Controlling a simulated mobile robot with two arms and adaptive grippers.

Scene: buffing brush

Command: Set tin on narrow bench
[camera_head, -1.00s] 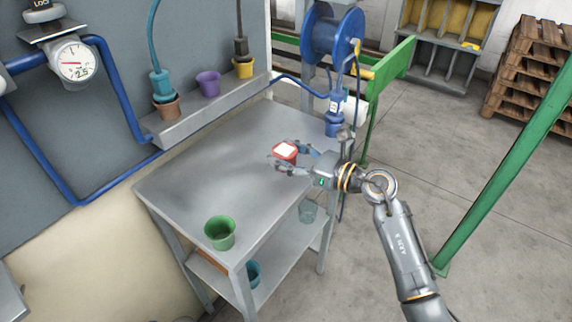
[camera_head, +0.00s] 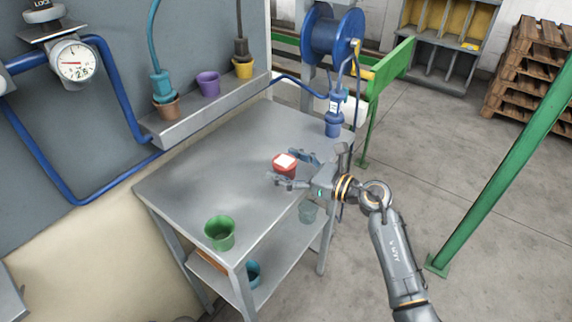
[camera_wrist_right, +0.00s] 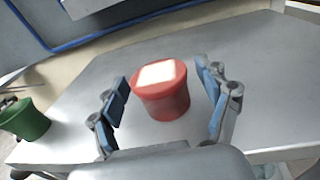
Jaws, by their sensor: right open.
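A red tin (camera_head: 284,165) with a white square on its top stands upright on the grey metal bench (camera_head: 200,160). It also shows in the right wrist view (camera_wrist_right: 162,92), between the two fingers. My right gripper (camera_head: 291,169) is open around the tin. In the wrist view there is a gap between the tin and each blue-padded finger (camera_wrist_right: 165,103). My left gripper is not in view.
A green cup (camera_head: 220,233) stands near the bench's front edge. A narrow ledge (camera_head: 205,115) along the wall holds a brown, a purple and a yellow pot.

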